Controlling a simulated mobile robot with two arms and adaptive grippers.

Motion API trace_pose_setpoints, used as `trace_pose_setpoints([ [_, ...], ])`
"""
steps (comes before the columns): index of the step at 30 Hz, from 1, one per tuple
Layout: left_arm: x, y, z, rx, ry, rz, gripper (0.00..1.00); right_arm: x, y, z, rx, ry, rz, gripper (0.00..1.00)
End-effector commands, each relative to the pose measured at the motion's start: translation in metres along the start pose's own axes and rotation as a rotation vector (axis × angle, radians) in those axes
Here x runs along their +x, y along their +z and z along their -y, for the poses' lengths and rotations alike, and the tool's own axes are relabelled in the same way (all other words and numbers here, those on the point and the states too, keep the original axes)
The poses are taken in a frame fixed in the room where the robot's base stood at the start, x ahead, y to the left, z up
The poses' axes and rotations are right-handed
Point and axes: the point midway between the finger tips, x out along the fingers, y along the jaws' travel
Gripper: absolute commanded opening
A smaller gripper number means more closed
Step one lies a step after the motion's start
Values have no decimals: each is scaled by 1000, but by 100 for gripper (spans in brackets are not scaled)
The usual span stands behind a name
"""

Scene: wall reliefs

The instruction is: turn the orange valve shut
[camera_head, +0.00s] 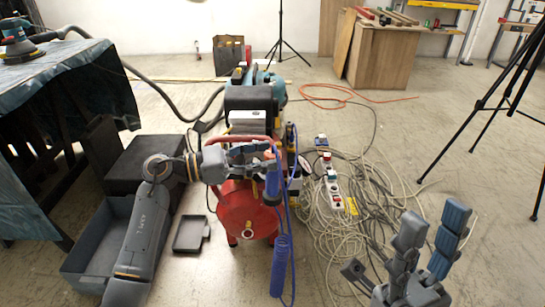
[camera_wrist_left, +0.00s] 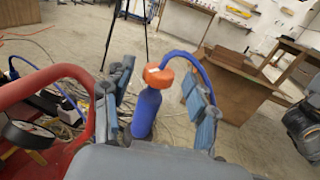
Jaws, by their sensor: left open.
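The orange valve (camera_wrist_left: 158,76) is a round orange cap on top of a blue cylindrical fitting (camera_wrist_left: 146,113) in the left wrist view. A blue hose (camera_wrist_left: 180,58) leads away from it. In the head view the orange valve (camera_head: 273,149) is small and partly hidden by my left gripper (camera_head: 262,163). My left gripper (camera_wrist_left: 158,88) is open, with its fingers on both sides of the valve and fitting; I cannot tell whether they touch. My right gripper (camera_head: 425,250) is open and empty at the lower right, well away from the valve.
The red compressor (camera_head: 245,210) has a red handle bar (camera_wrist_left: 45,82) close beside my left gripper. Coiled cables (camera_head: 345,225) and power strips (camera_head: 331,180) lie right of it. A grey crate (camera_head: 90,255) stands left, a tripod (camera_head: 500,100) right.

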Motion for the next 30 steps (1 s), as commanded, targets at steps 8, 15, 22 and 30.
trace_pose_setpoints([
  [8, 24, 0, 0, -1, 0, 0, 58, -5, 2, 0, 0, 0, 4, 40],
  [15, 26, 0, 0, -1, 0, -1, 58, -5, 2, 0, 0, 0, 5, 40],
  [22, 26, 0, 0, -1, 0, 0, 19, -5, 2, 0, 0, 0, 6, 40],
  [30, 25, 0, 0, 0, 2, -1, 1, -4, 2, 0, 0, 0, 6, 40],
])
